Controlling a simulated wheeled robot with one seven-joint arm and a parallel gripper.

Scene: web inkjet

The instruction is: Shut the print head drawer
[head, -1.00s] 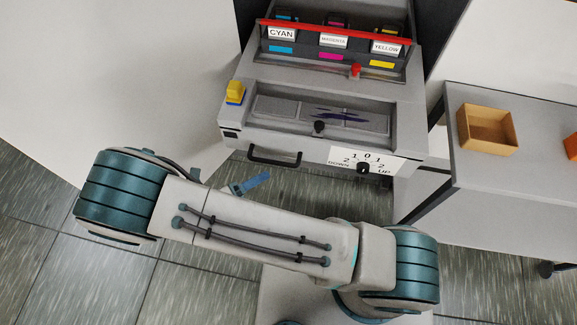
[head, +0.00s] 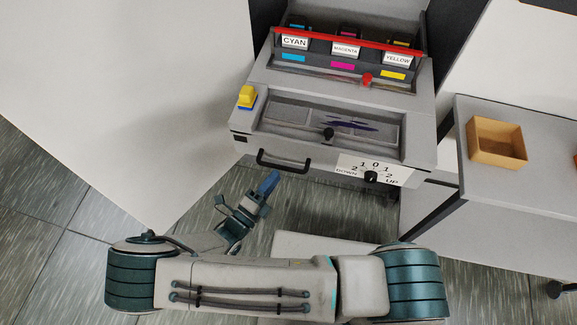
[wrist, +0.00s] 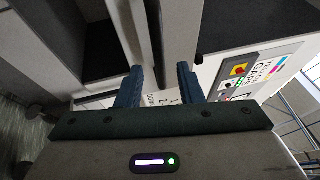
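The print head drawer (head: 310,163) is a grey box front with a black bar handle (head: 283,166) on its left and a numbered dial label at its right. It juts out below the ink cartridge bay, and its top holds a recessed tray with purple smears. My gripper (head: 268,184) is just below and in front of the handle, apart from it as far as I can tell.
Cyan, magenta and yellow cartridges sit behind a red bar (head: 345,44). A yellow and blue block (head: 246,97) stands at the drawer's left corner. A side table with an orange-brown bin (head: 496,143) stands at right. A white panel (head: 120,90) rises at left. Floor is clear in front.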

